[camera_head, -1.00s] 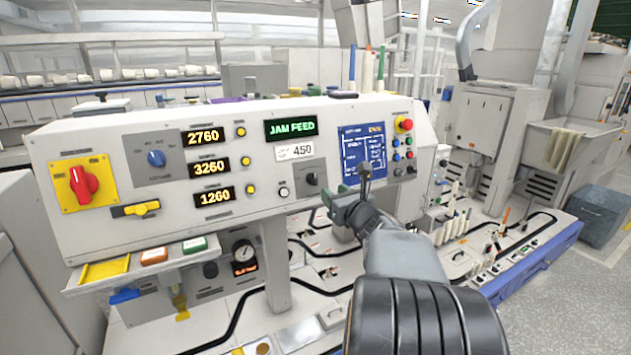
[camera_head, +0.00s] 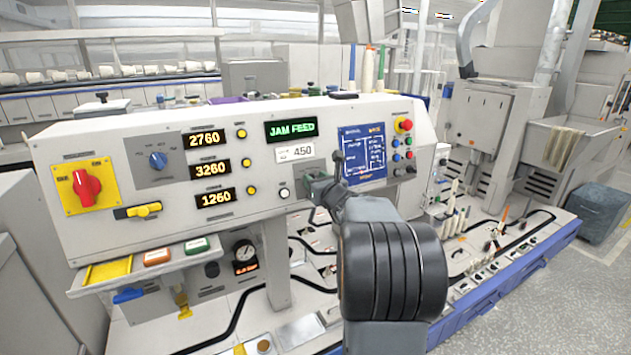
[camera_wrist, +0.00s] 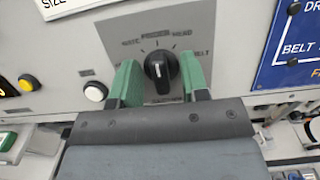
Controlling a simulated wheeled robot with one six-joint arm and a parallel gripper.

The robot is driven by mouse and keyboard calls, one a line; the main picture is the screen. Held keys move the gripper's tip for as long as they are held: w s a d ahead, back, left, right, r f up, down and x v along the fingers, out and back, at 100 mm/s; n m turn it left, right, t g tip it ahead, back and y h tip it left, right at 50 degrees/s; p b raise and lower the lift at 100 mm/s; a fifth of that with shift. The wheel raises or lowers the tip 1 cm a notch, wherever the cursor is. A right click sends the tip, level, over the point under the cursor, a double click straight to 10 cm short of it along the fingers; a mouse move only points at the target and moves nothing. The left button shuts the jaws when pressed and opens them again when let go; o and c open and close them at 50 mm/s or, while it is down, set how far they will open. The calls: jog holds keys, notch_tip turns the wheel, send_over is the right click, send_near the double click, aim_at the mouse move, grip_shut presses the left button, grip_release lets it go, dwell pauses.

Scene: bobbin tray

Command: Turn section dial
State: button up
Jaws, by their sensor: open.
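The section dial (camera_wrist: 160,68) is a black knob on a grey plate, with printed labels around it, among them "HEAD" and "BELT". Its handle stands about upright in the wrist view. My gripper (camera_wrist: 160,80) is open, with one green finger on each side of the dial and a visible gap to it on both sides. In the head view my gripper (camera_head: 318,186) is in front of the panel and hides most of the dial. How deep the fingers reach around the knob I cannot tell.
The control panel (camera_head: 90,145) also carries a red rotary switch (camera_head: 87,187), a blue knob (camera_head: 157,160) and a red button (camera_head: 404,124). A white button (camera_wrist: 96,92) is left of my fingers. A blue screen (camera_head: 363,155) is to the right.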

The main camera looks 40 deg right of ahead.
grip_shut()
jog(key=shift+f+b, duration=0.1)
jog(key=shift+b, duration=0.3)
jog(key=n+b, duration=0.1)
jog(key=n+y+b, duration=0.1)
jog(key=n+b, duration=0.1)
jog(key=shift+f+n, duration=0.2)
jog(key=shift+n, duration=0.1)
jog(key=n+y+b, duration=0.2)
jog(key=n+b, duration=0.2)
jog(key=n, duration=0.1)
jog(key=shift+b, duration=0.35)
jog(key=n+g+b, duration=0.1)
jog(key=n+b, duration=0.1)
jog(key=n, duration=0.3)
jog(key=shift+r+y+b, duration=0.15)
jog(key=shift+y+b, duration=0.2)
jog(key=shift+y, duration=0.05)
jog(key=shift+n+g+b, duration=0.5)
jog(key=shift+n+b, duration=0.25)
jog(key=shift+n, duration=1.45)
jog(key=shift+r, duration=0.1)
